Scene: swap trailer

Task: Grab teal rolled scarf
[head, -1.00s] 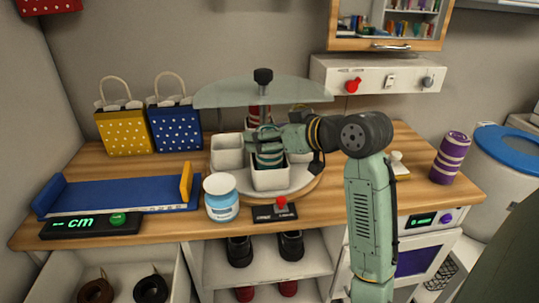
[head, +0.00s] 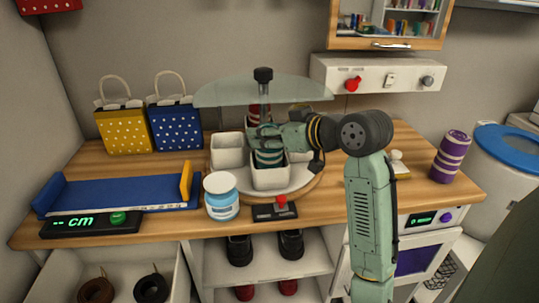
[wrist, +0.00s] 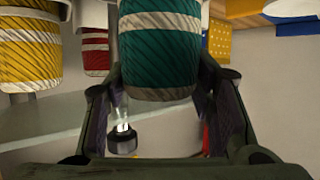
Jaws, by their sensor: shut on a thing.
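The teal rolled scarf (head: 269,157) has pale stripes and stands upright in the front white bin of a round carousel. In the wrist view the scarf (wrist: 160,45) fills the space between my two fingers. My gripper (head: 262,137) reaches in from the right above that bin and is shut on the scarf. It also shows in the wrist view (wrist: 160,85). The scarf's lower part is hidden by the bin wall in the head view.
A yellow scarf (wrist: 30,50) and a red scarf (wrist: 95,50) stand nearby. A blue-white jar (head: 222,198) and a red-knobbed control box (head: 263,214) sit in front. A purple scarf (head: 451,155) stands at right.

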